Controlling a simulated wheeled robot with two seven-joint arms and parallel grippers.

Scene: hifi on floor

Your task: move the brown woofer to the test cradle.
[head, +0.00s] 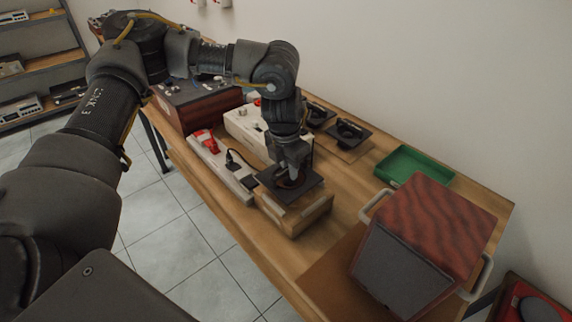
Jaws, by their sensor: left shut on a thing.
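My left gripper (291,170) reaches down from above and is shut on a woofer (308,189), a black square frame with a brownish cone. The gripper hides part of its cone. The woofer is level, right over a light wooden box with pale strips on its top, which looks like the test cradle (298,220). I cannot tell whether the woofer's frame rests on the box or hangs just above it. My right gripper is not in view.
Two more black square drivers (349,133) lie behind on the bench (357,182). A power strip (221,168) with plugs and a pale device (240,122) stand left. A green tray (413,164) and a red-brown speaker cabinet (437,217) with handles are right.

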